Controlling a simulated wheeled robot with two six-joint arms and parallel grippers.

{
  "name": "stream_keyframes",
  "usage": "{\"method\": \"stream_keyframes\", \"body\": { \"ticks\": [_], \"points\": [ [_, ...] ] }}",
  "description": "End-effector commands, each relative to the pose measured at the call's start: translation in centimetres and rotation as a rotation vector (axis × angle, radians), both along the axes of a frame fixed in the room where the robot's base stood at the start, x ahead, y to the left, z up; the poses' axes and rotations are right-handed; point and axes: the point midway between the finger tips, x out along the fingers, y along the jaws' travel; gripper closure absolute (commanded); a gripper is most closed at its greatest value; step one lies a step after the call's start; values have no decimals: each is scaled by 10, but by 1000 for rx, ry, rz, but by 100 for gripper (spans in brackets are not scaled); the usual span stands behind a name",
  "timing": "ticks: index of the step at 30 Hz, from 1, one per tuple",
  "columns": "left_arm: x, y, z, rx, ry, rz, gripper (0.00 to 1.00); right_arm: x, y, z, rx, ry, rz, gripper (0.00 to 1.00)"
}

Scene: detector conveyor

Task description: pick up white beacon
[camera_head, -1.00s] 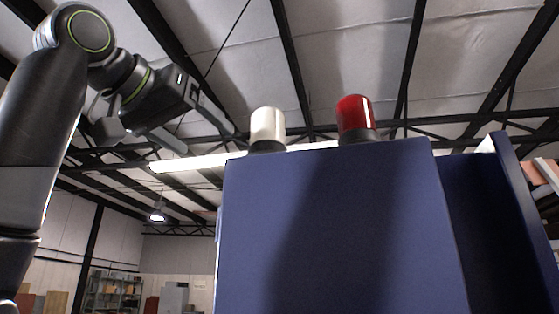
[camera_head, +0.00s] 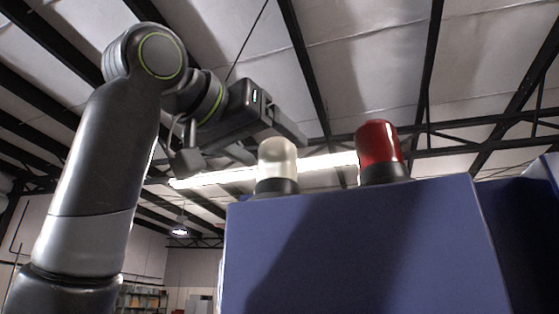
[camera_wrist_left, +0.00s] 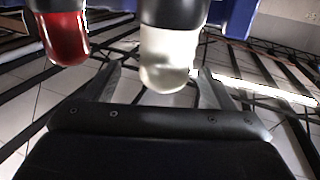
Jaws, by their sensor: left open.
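The white beacon (camera_head: 277,165), a pale dome on a dark base, stands upright on top of a blue cabinet (camera_head: 360,255). My left gripper (camera_head: 276,148) is open at the beacon's upper left. One finger reaches past the dome's top and the other ends close to its left side. In the left wrist view the white dome (camera_wrist_left: 168,58) hangs down in the picture, between the two spread fingers of the gripper (camera_wrist_left: 158,74). I cannot tell whether they touch it. My right gripper is not in view.
A red beacon (camera_head: 379,146) stands on the same cabinet top, right of the white one. It also shows in the left wrist view (camera_wrist_left: 64,38), left of the left finger. A bright ceiling light (camera_head: 215,176) and dark beams are far behind.

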Motion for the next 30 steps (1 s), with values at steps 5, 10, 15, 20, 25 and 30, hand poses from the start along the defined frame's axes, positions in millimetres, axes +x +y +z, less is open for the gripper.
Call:
{"method": "stream_keyframes", "body": {
  "ticks": [5, 10, 15, 20, 25, 30],
  "points": [
    [7, -4, 0, -1, -1, 0, 23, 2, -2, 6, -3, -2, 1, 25],
    [24, -12, -3, 0, 1, -1, 23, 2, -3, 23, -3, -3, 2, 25],
    [41, -23, -7, 0, 1, -1, 23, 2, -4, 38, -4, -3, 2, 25],
    [49, -29, -9, 0, 0, 0, 23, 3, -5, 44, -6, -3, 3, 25],
    [50, -29, -11, -1, -1, 0, 23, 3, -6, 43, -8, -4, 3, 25],
    [50, -29, -11, -1, -1, 0, 33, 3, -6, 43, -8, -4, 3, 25]
  ]
}}
